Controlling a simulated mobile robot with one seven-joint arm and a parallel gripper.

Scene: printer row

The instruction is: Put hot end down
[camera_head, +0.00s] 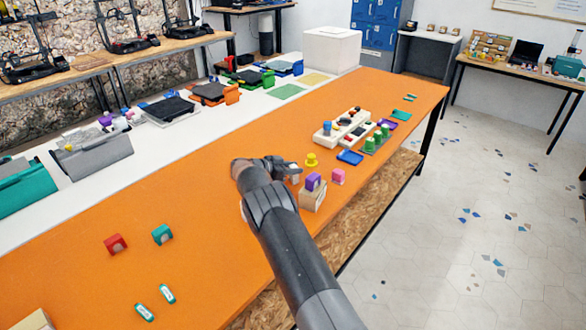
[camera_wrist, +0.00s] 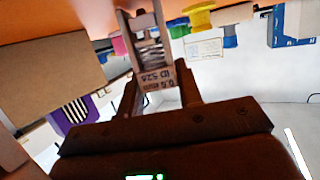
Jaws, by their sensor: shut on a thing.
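The hot end (camera_wrist: 157,78) is a grey finned block with a printed label. It sits between the two fingers of my gripper (camera_wrist: 160,88) in the wrist view, and the gripper is shut on it. In the head view my gripper (camera_head: 290,170) is over the orange table (camera_head: 200,200), just behind and left of a light wooden box (camera_head: 312,198). The hot end is mostly hidden there, and I cannot tell whether it touches the table.
A purple piece (camera_head: 313,181) is at the wooden box, with a pink block (camera_head: 338,177) right of it. Red (camera_head: 116,244) and teal (camera_head: 162,234) blocks lie left. The table between is clear.

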